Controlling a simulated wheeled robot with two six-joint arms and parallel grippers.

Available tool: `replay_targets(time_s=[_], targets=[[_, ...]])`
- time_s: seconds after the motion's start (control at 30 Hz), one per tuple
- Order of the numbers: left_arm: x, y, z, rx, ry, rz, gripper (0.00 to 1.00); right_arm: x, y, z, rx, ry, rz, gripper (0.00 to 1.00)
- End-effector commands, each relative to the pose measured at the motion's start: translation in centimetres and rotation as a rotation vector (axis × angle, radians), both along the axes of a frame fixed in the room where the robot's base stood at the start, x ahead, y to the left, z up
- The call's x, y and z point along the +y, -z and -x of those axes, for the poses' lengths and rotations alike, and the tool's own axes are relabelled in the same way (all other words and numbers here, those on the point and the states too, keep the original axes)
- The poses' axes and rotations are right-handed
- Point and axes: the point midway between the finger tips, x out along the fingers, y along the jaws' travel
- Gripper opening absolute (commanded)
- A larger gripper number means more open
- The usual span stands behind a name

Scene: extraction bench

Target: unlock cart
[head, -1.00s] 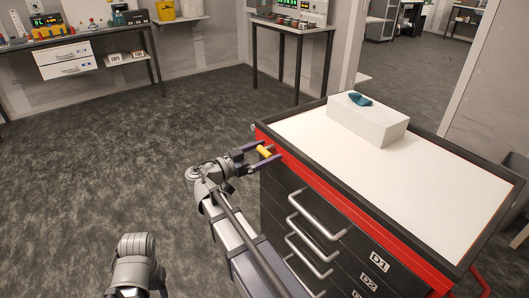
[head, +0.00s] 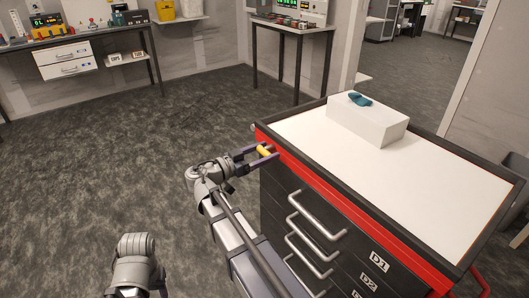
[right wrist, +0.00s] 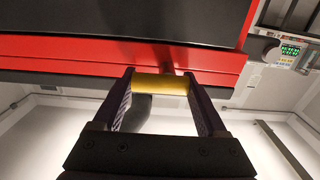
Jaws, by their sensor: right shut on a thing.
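The cart (head: 310,168) is a dark cabinet with a red band, a white top and drawers with silver handles. A yellow cylindrical piece (head: 265,151) sits at the red band near the cart's left corner. My right gripper (head: 262,153) is shut on it, one finger on each side. In the right wrist view, the yellow piece (right wrist: 161,84) lies crosswise between the fingertips, just below the red band (right wrist: 60,55). A part of my left arm shows at the bottom left of the head view; its gripper is out of view.
A white box (head: 372,127) with a teal item (head: 360,99) on it stands on the cart top. A bench with instruments (head: 290,28) stands at the back, another bench with white drawers (head: 66,60) at the back left. The carpet left of the cart is clear.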

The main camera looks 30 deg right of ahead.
Motion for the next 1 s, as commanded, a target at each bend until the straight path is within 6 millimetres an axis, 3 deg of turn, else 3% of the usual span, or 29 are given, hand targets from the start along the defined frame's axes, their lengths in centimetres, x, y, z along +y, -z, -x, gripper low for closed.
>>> replay_targets(time_s=[0.37, 1.0], targets=[[0.0, -0.17, 0.0, 0.0, 0.0, 0.0, 0.52, 0.02, -0.17, -0.04, 0.158, 0.0, 0.012, 0.19], [-0.01, -0.57, 0.0, 0.0, 0.0, 0.0, 0.52, 0.05, -0.56, -0.41, 0.757, 0.0, 0.059, 0.19]])
